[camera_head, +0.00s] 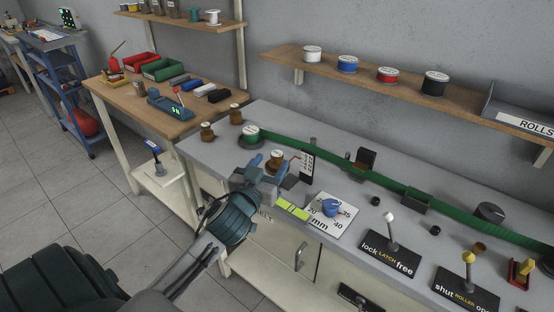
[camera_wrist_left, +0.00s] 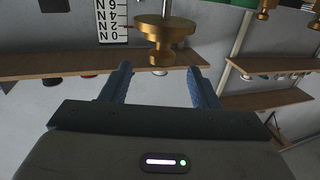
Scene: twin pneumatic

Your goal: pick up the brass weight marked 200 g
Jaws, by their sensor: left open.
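My left gripper (camera_head: 266,162) is open, its blue fingers just in front of a brass weight (camera_head: 277,156) beside the upright white scale (camera_head: 307,164). In the left wrist view, this weight (camera_wrist_left: 166,28) appears upside down, its narrow knob near the gap between the open fingertips (camera_wrist_left: 159,69); no grip on it shows. Two more brass weights stand at the bench's far left end, one at the corner (camera_head: 208,132) and one behind it (camera_head: 236,115). I cannot read the marking on any of them. My right gripper is not in view.
A dial plate (camera_head: 331,214) and a latch lever (camera_head: 390,230) stand to the right. A wall shelf (camera_head: 400,82) with spools is above. A wooden table (camera_head: 130,95) is at left.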

